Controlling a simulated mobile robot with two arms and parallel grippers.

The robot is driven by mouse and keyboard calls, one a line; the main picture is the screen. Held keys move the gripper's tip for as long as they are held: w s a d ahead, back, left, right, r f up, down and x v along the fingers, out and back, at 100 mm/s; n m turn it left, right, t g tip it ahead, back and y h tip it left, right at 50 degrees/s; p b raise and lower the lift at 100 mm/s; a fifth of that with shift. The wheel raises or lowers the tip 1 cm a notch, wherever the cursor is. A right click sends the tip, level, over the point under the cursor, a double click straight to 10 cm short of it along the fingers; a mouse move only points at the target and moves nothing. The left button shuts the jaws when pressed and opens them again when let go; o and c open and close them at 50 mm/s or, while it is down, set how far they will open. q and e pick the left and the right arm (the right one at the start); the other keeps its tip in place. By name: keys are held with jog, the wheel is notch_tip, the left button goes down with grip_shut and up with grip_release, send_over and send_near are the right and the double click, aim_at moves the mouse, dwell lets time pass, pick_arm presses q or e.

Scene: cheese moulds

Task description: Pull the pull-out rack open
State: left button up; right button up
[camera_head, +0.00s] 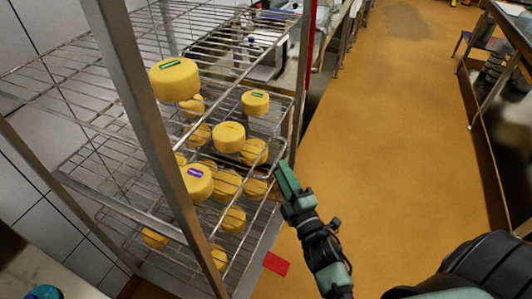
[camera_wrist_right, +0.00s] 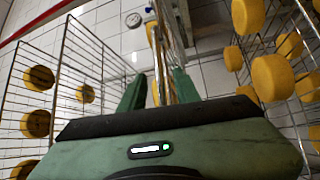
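The steel wire rack (camera_head: 85,185) stands on the left in the head view, with yellow cheese wheels on several shelf levels. The front rail of a middle shelf (camera_head: 285,128) runs down beside my right gripper (camera_head: 284,180). The gripper's green fingers point up and left at the rack's right side. In the right wrist view the two fingers (camera_wrist_right: 158,88) stand apart, with a vertical metal and yellowish piece seen between them. Whether it lies within their grasp or behind them I cannot tell.
A steel upright (camera_head: 160,140) crosses the head view. A red marker (camera_head: 276,263) lies near the rack's foot. The orange floor (camera_head: 400,130) to the right is clear.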

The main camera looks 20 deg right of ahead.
jog(key=w+r+p, duration=0.1)
jog(key=w, duration=0.6)
jog(key=shift+w+d, duration=0.25)
jog(key=shift+d, duration=0.05)
grip_shut()
jog(key=shift+r, duration=0.1)
